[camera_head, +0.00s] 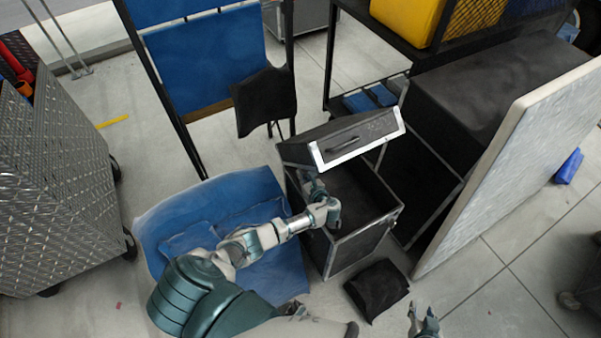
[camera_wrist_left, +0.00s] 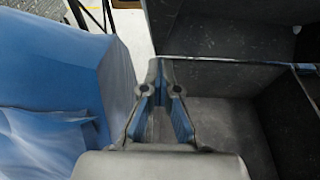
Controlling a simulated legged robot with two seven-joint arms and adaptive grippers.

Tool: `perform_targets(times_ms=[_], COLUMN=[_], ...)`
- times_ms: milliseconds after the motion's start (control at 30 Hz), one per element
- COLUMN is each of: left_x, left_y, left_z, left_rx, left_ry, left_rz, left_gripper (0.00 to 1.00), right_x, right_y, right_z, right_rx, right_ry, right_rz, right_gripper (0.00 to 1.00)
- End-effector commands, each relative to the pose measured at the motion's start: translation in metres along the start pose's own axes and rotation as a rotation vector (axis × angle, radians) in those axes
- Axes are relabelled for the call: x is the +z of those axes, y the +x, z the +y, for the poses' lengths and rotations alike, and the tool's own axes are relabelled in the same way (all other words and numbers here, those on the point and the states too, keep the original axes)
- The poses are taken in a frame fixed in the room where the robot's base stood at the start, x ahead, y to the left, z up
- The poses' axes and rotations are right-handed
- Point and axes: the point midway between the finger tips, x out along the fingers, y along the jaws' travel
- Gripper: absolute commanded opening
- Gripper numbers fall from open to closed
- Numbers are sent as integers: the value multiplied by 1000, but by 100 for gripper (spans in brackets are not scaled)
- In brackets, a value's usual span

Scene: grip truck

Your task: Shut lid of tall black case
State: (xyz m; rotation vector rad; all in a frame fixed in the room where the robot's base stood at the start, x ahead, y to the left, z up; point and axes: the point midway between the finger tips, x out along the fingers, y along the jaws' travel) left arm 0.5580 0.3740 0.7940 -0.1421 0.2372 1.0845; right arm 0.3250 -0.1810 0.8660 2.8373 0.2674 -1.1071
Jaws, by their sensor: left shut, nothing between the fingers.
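The tall black case (camera_head: 368,241) stands near the middle of the head view, with metal-edged rims and a dark, empty-looking inside. Its lid (camera_head: 350,138), black with a pale metal edge and a handle, is raised and tilted above the opening. My left gripper (camera_head: 308,182) is over the left part of the opening, below the lid, shut and empty. In the left wrist view, the left gripper (camera_wrist_left: 161,65) points toward the lid (camera_wrist_left: 230,27), beside the case's rim (camera_wrist_left: 235,62). Whether it touches the lid is unclear. My right gripper (camera_head: 424,312) is open and empty at the bottom edge.
A black bag (camera_head: 378,290) lies on the floor in front. A pale panel (camera_head: 520,150) leans at the right. A metal checker-plate cabinet (camera_head: 60,190) stands far left.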

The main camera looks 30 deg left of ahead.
Motion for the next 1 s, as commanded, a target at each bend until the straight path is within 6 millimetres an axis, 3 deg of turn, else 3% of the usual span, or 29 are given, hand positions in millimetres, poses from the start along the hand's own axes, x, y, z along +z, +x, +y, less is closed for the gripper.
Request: perform_targets(times_ms=[367, 1000], left_x=[-1, -23], left_y=[0, -15], left_z=[0, 0], left_rx=[2, 2], left_ry=[0, 0], left_rz=[-1, -1], left_gripper=[0, 0], right_x=[0, 2], right_y=[0, 2], right_z=[0, 0], right_rx=[0, 0], right_ry=[0, 0], right_rz=[0, -1], right_gripper=[40, 40])
